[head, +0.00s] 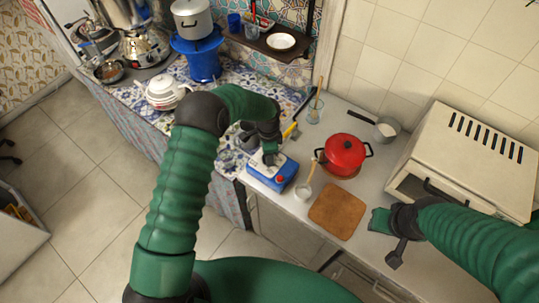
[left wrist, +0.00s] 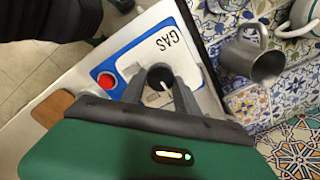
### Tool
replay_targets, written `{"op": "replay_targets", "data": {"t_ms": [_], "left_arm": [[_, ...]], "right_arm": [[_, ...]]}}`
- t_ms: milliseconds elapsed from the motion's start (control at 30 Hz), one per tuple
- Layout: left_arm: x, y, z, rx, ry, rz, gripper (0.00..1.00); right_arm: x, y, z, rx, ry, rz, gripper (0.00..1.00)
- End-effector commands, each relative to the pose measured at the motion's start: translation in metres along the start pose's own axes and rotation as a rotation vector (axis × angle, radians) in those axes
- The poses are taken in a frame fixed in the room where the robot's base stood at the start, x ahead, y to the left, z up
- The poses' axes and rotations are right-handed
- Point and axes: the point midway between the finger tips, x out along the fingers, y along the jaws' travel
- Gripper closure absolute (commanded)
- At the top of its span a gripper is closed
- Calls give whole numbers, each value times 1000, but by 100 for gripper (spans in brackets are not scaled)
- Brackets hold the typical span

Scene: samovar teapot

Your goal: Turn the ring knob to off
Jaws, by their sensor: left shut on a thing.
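A blue and white box (head: 270,178) sits on the counter near its front edge. In the left wrist view the same box (left wrist: 147,52) shows a "GAS" label and a red button (left wrist: 106,80). The dark ring knob (left wrist: 160,77) is on its white top face, partly hidden by my fingers. My left gripper (left wrist: 162,86) is shut on the ring knob, one finger on each side; in the head view it reaches down onto the box. A small white mark shows at the knob. My right gripper (head: 396,247) hangs over the counter's front edge, apart from the box.
A white oven (head: 470,160) is at the far right. A grey metal mug (left wrist: 250,55) stands close on the tiled surface. A white teapot (head: 163,92) is further left.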

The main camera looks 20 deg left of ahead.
Motion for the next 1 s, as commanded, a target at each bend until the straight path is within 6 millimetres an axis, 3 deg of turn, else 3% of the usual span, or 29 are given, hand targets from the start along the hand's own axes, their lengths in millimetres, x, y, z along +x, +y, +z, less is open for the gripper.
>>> {"op": "replay_targets", "data": {"t_ms": [33, 167, 567, 667, 1000], "left_arm": [[1, -2, 5, -4, -7, -1, 59], [1, -1, 4, -2, -6, 0, 42], [-8, 0, 0, 0, -2, -2, 41], [-25, -1, 0, 0, -1, -3, 41], [-123, -3, 2, -2, -1, -3, 41]], "right_arm": [[0, 0, 0, 0, 0, 0, 68], [0, 0, 0, 0, 0, 0, 68], [3, 0, 1, 0, 0, 0, 68], [8, 0, 2, 0, 0, 0, 68], [28, 0, 6, 0, 0, 0, 68]]}}
